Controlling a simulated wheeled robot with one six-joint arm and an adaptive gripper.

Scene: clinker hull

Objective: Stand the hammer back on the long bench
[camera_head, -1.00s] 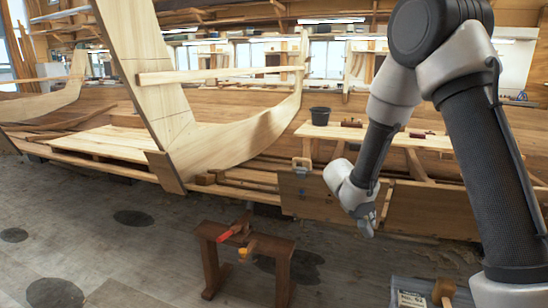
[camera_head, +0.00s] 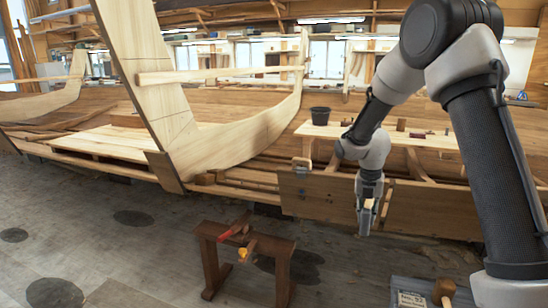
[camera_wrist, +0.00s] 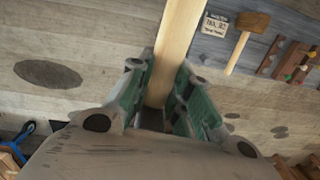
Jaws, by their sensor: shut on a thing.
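My gripper (camera_head: 367,212) hangs in front of the planked panels below the long bench (camera_head: 435,141), lower than its top. In the wrist view my gripper (camera_wrist: 161,92) is shut on a pale, straight wooden bar, which I take to be the hammer's handle (camera_wrist: 180,30). The bar runs out of the top of that view, and no hammer head shows. In the head view only a small pale patch of the held hammer (camera_head: 369,204) shows at the jaws. The long bench is a pale plank on legs alongside the hull.
A black bucket (camera_head: 319,115) and several small blocks stand on the bench. A wooden mallet (camera_head: 444,289) is by a labelled grey board (camera_head: 410,299) at bottom right. Left floor is clear.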

